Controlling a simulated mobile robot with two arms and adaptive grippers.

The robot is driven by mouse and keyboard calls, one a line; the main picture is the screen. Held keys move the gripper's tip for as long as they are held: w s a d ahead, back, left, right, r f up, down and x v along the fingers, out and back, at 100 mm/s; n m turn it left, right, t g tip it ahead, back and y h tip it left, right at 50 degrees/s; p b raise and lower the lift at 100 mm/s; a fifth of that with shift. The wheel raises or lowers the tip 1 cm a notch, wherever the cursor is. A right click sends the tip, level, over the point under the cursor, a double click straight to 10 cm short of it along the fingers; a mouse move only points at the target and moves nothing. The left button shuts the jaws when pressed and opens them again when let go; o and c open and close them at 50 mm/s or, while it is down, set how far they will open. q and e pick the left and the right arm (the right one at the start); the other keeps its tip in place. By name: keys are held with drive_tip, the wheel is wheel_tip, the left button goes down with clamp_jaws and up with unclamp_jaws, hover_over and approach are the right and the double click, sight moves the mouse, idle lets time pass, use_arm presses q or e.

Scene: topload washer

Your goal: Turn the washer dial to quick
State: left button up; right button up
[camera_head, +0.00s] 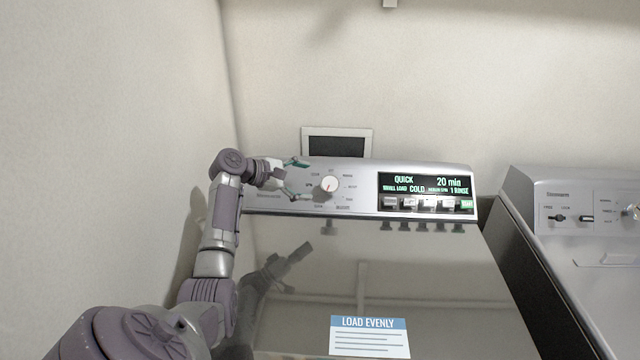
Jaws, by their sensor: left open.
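The display (426,185) reads "QUICK", "20 min", "COLD" and "1 RINSE" in green letters. My left gripper (301,179) is open just left of the dial, with one green-tipped finger above and one below. Its fingers appear apart from the dial, and nothing is between them. My right gripper is not in view.
A row of buttons (426,204) lies under the display. The glossy lid (420,280) is closed and bears a "LOAD EVENLY" label (369,338). A second machine (585,220) stands at the right. A wall is close on the left.

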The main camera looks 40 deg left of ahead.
use_arm(q)
drive_tip(key=v, duration=0.3)
drive_tip(key=shift+s+a+r, duration=0.1)
drive_tip(key=shift+s, duration=0.05)
idle(0.6)
